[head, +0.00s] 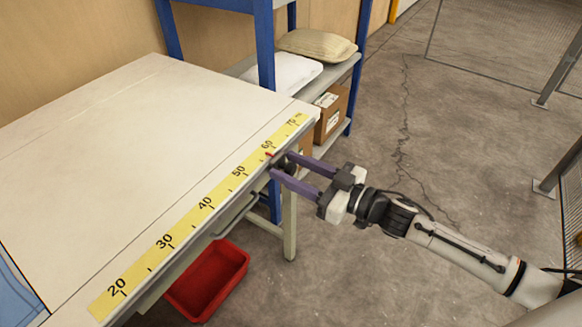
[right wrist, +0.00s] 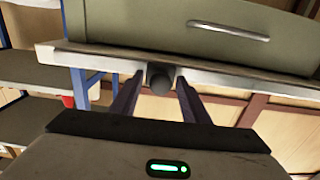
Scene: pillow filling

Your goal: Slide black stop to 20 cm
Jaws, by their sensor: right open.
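The black stop (head: 280,162) sits on the table's front edge, with a small red pointer on the yellow scale (head: 207,203) between the 50 and 60 marks, close to 60. In the right wrist view the stop is a round black knob (right wrist: 160,80) below the table edge. My right gripper (head: 282,164) is open, with its two purple fingers on either side of the knob. Whether the fingers touch it I cannot tell. The 20 mark (head: 117,287) is at the scale's near left end. My left gripper is not in view.
The pale tabletop (head: 130,130) is bare along the scale. A red bin (head: 207,281) is under the table's front edge. A blue-framed shelf with pillows (head: 317,45) and a cardboard box (head: 329,112) stands behind the table's right end. Open concrete floor lies to the right.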

